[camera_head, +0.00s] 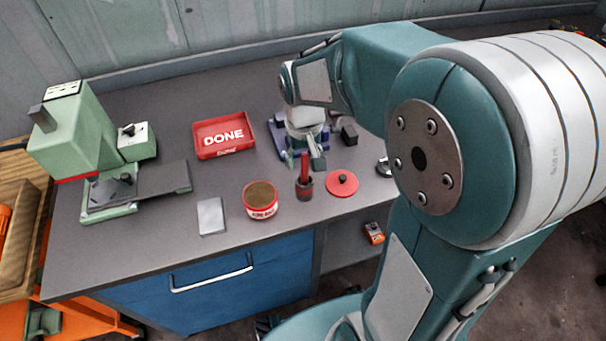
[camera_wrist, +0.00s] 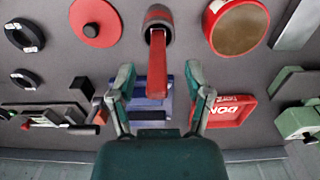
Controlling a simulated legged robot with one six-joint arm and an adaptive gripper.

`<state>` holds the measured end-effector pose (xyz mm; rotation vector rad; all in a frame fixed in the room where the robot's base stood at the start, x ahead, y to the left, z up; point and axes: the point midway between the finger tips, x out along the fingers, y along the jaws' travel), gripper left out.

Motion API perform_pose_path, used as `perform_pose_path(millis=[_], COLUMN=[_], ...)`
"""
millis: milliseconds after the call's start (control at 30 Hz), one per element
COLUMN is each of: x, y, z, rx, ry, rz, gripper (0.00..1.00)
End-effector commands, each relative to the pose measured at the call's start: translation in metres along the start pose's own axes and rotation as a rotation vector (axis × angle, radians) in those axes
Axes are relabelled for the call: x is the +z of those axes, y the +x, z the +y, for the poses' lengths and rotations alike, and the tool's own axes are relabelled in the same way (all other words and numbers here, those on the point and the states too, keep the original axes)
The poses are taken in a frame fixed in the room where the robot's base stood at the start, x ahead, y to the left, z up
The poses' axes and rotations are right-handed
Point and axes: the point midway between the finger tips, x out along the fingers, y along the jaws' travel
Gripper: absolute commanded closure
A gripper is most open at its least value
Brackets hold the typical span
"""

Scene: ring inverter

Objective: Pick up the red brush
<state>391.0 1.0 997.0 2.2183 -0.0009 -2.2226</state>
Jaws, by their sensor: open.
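The red brush (camera_head: 304,163) stands upright with its bristle end in a dark cup (camera_head: 304,190) on the grey bench. In the wrist view its red handle (camera_wrist: 157,75) points toward the camera, and the cup (camera_wrist: 158,18) is at the top middle. My gripper (camera_head: 308,152) is open and empty, just behind the brush in the head view. In the wrist view the open fingers of my gripper (camera_wrist: 160,72) lie on either side of the handle's near end, with a gap on both sides. I cannot tell the exact height difference between fingertips and handle.
A red lid (camera_head: 342,184) lies right of the cup, and a red-banded tin (camera_head: 260,200) stands left of it. A grey block (camera_head: 211,216), the red DONE tray (camera_head: 222,135) and a green press (camera_head: 85,140) are farther left. A blue-based fixture (camera_head: 279,140) sits behind.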

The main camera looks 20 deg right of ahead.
Motion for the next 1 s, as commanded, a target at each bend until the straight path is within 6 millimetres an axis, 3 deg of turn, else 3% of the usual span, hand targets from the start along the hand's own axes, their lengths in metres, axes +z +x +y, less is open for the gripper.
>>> perform_pose_path(millis=[100, 333, 467, 500, 867, 1000], x=[0.001, 0.000, 0.000, 0.000, 0.000, -0.001], y=[0.010, 0.011, 0.011, 0.011, 0.010, -0.006], z=[0.000, -0.001, -0.001, -0.001, -0.001, -0.001], rx=[0.000, 0.001, 0.001, 0.001, 0.001, 0.001], ry=[0.001, 0.000, 0.000, 0.000, 0.000, 0.000], rz=[-0.001, 0.001, 0.001, 0.001, 0.000, 0.005], gripper=[0.36, 0.36, 0.94, 1.00, 1.00, 1.00])
